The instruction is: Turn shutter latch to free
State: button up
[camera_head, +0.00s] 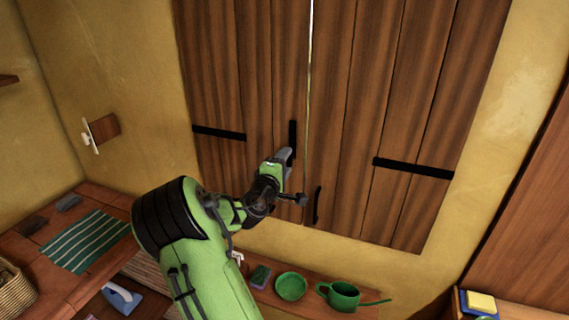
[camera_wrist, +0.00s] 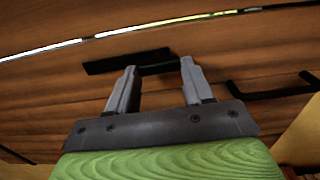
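The wooden shutters (camera_head: 350,110) are closed, with a thin bright gap between the two leaves. A black bar-shaped latch (camera_head: 292,132) stands upright on the left leaf beside the gap. My gripper (camera_head: 287,153) is at the latch's lower end. In the wrist view the latch (camera_wrist: 112,63) runs past my fingertips (camera_wrist: 159,67), and a dark piece shows between them. The fingers are apart. I cannot tell whether they touch the latch. A black handle (camera_wrist: 275,91) lies to the right of the fingers in the wrist view.
Black hinge straps (camera_head: 412,168) cross the shutters. Another black handle (camera_head: 317,205) is on the right leaf. A striped cloth (camera_head: 85,242) lies on the left counter.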

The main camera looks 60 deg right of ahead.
jog(key=o, duration=0.5)
jog(key=shift+c, duration=0.2)
jog(key=s+a+b, duration=0.2)
jog(key=a+b, duration=0.1)
jog(key=a, duration=1.2)
jog(key=shift+s+a+b, duration=0.2)
jog(key=shift+a+b, duration=0.1)
jog(key=shift+b, duration=0.1)
